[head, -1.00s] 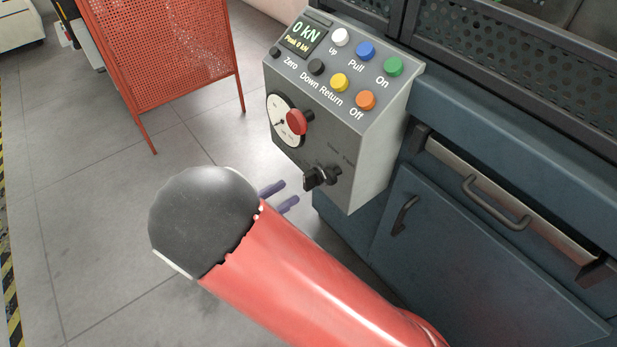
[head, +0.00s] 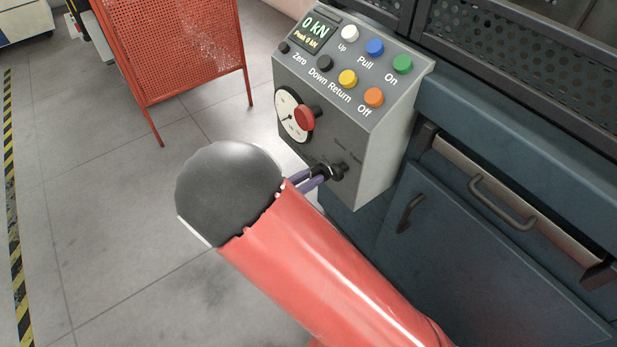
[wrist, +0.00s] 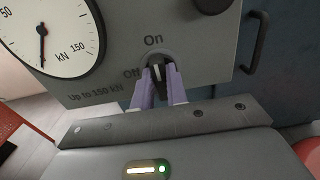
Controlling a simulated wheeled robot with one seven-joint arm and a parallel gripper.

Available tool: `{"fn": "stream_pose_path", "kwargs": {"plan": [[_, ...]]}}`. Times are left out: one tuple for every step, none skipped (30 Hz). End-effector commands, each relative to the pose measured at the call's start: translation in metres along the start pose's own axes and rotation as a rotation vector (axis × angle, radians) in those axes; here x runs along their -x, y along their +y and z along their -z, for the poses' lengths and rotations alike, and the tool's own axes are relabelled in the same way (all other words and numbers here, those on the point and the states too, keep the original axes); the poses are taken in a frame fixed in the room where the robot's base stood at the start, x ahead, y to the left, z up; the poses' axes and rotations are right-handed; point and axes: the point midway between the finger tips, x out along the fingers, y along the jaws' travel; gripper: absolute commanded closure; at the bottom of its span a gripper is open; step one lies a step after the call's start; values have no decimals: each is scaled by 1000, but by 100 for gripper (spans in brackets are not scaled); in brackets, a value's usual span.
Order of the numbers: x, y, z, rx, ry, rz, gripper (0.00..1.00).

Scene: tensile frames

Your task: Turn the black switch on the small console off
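The black switch (wrist: 158,71) is a rotary knob low on the front of the small grey console (head: 385,165). In the wrist view "On" is printed above it and "Off" to its left, partly covered by a finger. The knob's pale mark points up, toward "On". My gripper (wrist: 160,75) has its two purple fingers on either side of the knob, and they appear to be shut on it. In the head view the gripper (head: 322,174) reaches the knob from the left, and the arm hides part of the fingers.
A blue-grey cabinet (head: 455,250) stands to the right. A red perforated panel (head: 185,50) stands behind left. The floor at left is clear.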

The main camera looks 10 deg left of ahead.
Motion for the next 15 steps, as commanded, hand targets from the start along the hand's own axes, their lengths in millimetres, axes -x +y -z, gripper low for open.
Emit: {"fn": "stream_pose_path", "kwargs": {"plan": [[0, 0, 0, 0, 0, 0, 100], [0, 0, 0, 0, 0, 0, 100], [0, 0, 0, 0, 0, 0, 100], [0, 0, 0, -1, 0, 0, 100], [0, 0, 0, -2, 0, 0, 100], [0, 0, 0, -5, 0, 0, 100], [0, 0, 0, -9, 0, 0, 100], [0, 0, 0, -14, 1, 0, 100], [0, 0, 1, -22, 1, 0, 100], [0, 0, 1, -29, 1, 0, 100], [0, 0, 1, -39, 1, 0, 100], [0, 0, 1, -55, 1, 0, 100], [0, 0, 2, -68, 1, 0, 100], [0, 0, 2, -84, 1, 0, 100], [0, 0, 2, -107, 2, 0, 100]]}}
